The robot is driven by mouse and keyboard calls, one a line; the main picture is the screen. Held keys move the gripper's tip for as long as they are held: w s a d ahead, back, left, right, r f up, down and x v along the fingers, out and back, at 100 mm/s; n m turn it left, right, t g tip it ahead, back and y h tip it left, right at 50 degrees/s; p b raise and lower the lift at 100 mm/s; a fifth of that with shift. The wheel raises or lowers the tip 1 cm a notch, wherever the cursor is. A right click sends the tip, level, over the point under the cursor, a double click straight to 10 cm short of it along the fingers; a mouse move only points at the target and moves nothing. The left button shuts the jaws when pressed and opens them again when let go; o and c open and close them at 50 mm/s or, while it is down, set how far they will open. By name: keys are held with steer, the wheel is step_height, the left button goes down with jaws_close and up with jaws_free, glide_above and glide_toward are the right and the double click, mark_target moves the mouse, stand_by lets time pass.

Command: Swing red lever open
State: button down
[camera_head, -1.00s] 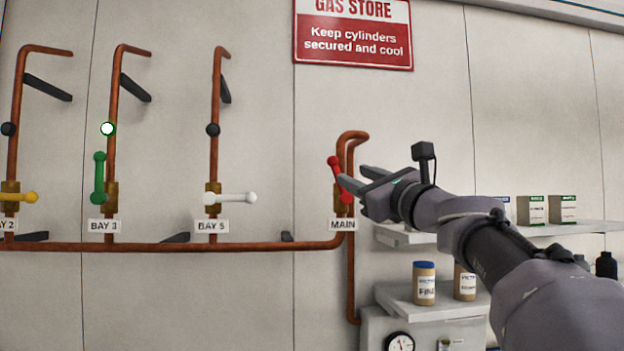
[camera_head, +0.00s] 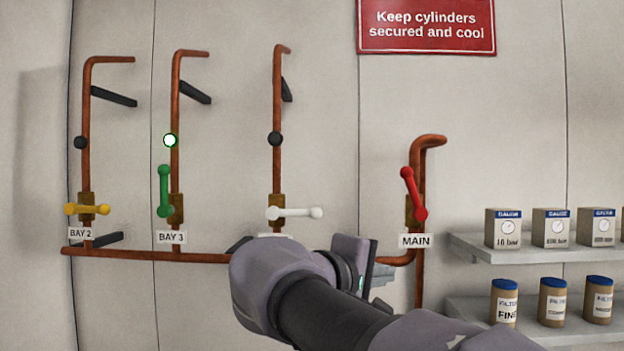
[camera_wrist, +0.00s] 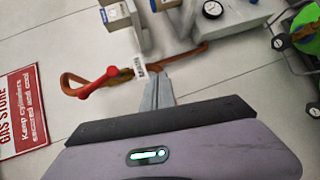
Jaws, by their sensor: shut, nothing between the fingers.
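The red lever (camera_head: 413,193) is on the upright copper pipe above the MAIN label (camera_head: 415,241). It stands nearly along the pipe, its upper end leaning left. The red lever also shows in the wrist view (camera_wrist: 98,83), left of my fingertips. My gripper (camera_head: 384,274) is below and left of the lever in the head view, partly hidden by my own wrist. In the wrist view the fingers of my gripper (camera_wrist: 158,80) are together and empty, with a gap to the lever.
A green lever (camera_head: 164,190) stands upright under a lit lamp (camera_head: 170,140). The yellow lever (camera_head: 87,209) and white lever (camera_head: 294,213) lie level. Shelves (camera_head: 500,245) with boxes and jars are at the right. A red sign (camera_head: 426,26) hangs above.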

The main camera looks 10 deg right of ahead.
mark_target(413, 193)
steer(key=a+r+n+t+h, duration=0.2)
steer(key=a+r+n+t, duration=0.25)
steer(key=r, duration=0.55)
steer(key=s+d+r+p+x, duration=0.1)
steer(key=p+x, duration=0.4)
steer(key=x, duration=0.7)
steer(key=shift+d+h+p, duration=0.3)
steer(key=shift+d, duration=0.15)
steer(key=shift+r, duration=0.1)
